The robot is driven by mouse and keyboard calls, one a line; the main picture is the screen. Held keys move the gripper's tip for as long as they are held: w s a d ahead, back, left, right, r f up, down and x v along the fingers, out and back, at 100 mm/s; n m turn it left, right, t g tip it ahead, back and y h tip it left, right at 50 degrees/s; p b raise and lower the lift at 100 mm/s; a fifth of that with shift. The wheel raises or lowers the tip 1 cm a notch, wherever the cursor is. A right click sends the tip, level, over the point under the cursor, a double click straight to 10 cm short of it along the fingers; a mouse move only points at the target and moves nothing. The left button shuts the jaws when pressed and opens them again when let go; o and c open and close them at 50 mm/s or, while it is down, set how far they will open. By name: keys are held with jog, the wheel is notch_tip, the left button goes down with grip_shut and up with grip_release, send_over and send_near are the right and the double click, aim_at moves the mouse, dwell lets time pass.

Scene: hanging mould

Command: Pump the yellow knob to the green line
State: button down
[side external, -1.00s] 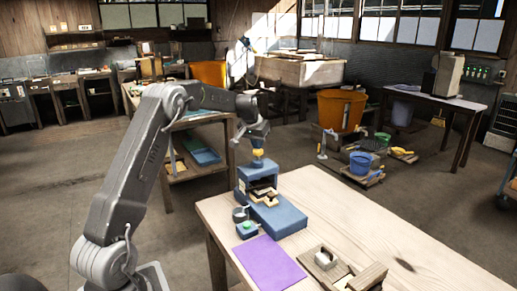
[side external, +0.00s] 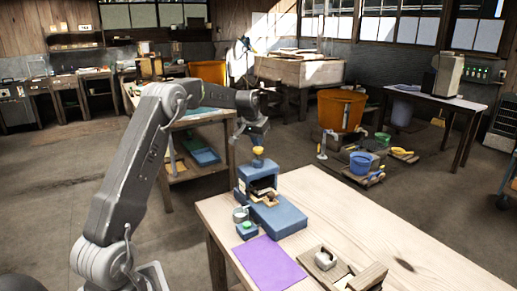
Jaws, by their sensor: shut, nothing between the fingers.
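The yellow knob (side external: 258,152) stands on top of a blue press (side external: 258,176) at the table's far left corner. My gripper (side external: 257,145) is shut and empty, pointing down just above the knob. I cannot tell whether its fingertips touch the knob. The press has a dark opening in front with a pale wooden piece (side external: 265,198) in it. The green line is too small to make out.
A small blue box with a green top (side external: 247,226) and a grey cup (side external: 240,214) stand left of the press base. A purple sheet (side external: 268,264) and a wooden fixture (side external: 325,262) lie nearer. The table's right side (side external: 375,225) is clear.

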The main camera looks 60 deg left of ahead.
jog(key=shift+f, duration=1)
jog(key=shift+r, duration=0.85)
jog(key=shift+r, duration=3.05)
